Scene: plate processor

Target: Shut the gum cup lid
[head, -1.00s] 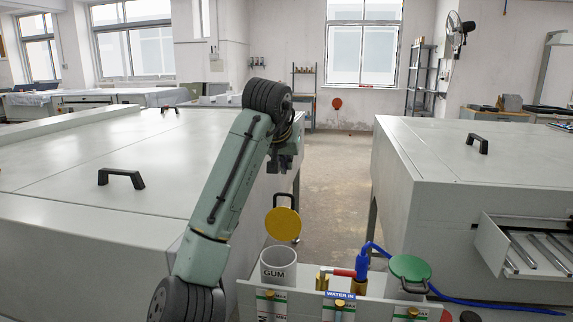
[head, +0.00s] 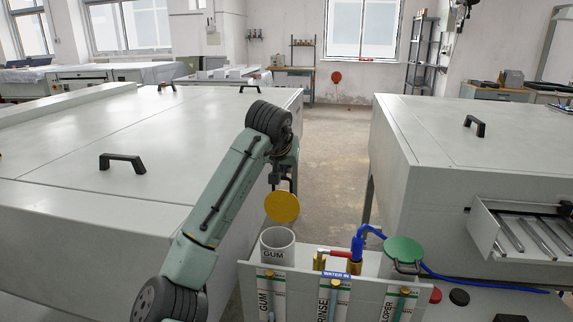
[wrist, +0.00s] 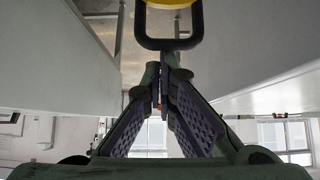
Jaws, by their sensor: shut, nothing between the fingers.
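The gum cup (head: 277,250) is a white cylinder marked GUM on the panel at the front. Its round yellow lid (head: 282,207) stands open, raised at the back of the cup. In the wrist view the edge of the yellow lid (wrist: 170,3) shows at the top, with its black loop handle (wrist: 168,43) below it. My gripper (wrist: 160,82) is shut and empty, its fingertips close to the handle's outer bar. I cannot tell whether they touch it. In the head view the gripper is just above and behind the lid, its fingertips unclear.
A green-lidded cup (head: 403,251) stands to the right with its lid down. A blue hose (head: 358,243) and brass fittings lie between the cups. Large grey machines (head: 100,170) flank both sides. An open floor aisle (head: 335,150) runs behind the lid.

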